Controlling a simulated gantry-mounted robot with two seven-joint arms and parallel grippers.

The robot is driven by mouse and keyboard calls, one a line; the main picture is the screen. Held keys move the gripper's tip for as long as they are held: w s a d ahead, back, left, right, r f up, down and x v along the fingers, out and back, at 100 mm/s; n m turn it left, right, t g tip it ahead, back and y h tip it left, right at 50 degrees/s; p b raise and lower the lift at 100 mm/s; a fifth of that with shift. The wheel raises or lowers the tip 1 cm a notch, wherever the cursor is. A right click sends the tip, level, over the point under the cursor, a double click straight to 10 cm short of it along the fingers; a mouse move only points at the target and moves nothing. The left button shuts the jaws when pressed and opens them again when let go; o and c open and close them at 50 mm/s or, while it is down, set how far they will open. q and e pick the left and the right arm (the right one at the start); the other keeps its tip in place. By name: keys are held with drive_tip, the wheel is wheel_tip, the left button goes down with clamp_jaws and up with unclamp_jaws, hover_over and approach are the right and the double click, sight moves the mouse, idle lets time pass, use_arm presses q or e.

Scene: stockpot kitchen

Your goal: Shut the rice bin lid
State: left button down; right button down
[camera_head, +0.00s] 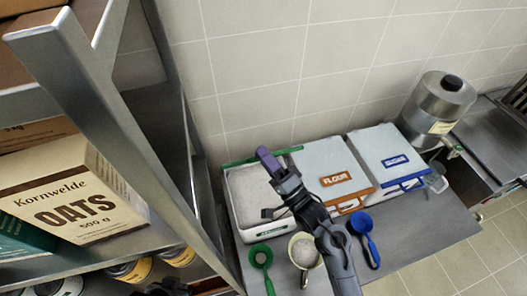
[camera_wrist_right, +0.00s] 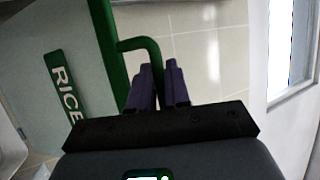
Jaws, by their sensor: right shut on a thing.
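The rice bin (camera_head: 273,234) is the left one of three bins on the counter. It stands open, with pale rice showing inside. Its lid stands up at the back, seen nearly edge-on as a green strip (camera_head: 240,162) in the head view. In the right wrist view the lid's RICE label (camera_wrist_right: 66,88) and green handle (camera_wrist_right: 137,44) show. My right gripper (camera_head: 266,156) is above the bin's back edge, its purple fingers (camera_wrist_right: 157,88) shut on the lid handle. A dark part at the bottom edge looks like my left gripper (camera_head: 166,288); its fingers are unclear.
The flour bin (camera_head: 334,180) and a blue-trimmed bin (camera_head: 397,162) stand shut to the right. Green (camera_head: 260,256), cream (camera_head: 304,252) and blue (camera_head: 364,230) scoops lie in front. A metal shelf with an oats box (camera_head: 70,198) rises at left. A steel canister (camera_head: 437,105) stands at back right.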

drive_tip(key=c, duration=1.4)
unclamp_jaws()
drive_tip(key=shift+c, duration=0.2)
drive_tip(key=b+v, duration=0.1)
drive_tip(key=v, duration=0.9)
drive_tip(key=shift+s+d+f+b, duration=0.15)
drive_tip(key=shift+s+d+b, duration=0.05)
drive_tip(key=shift+s+b, duration=0.1)
drive_tip(key=shift+w, duration=0.1)
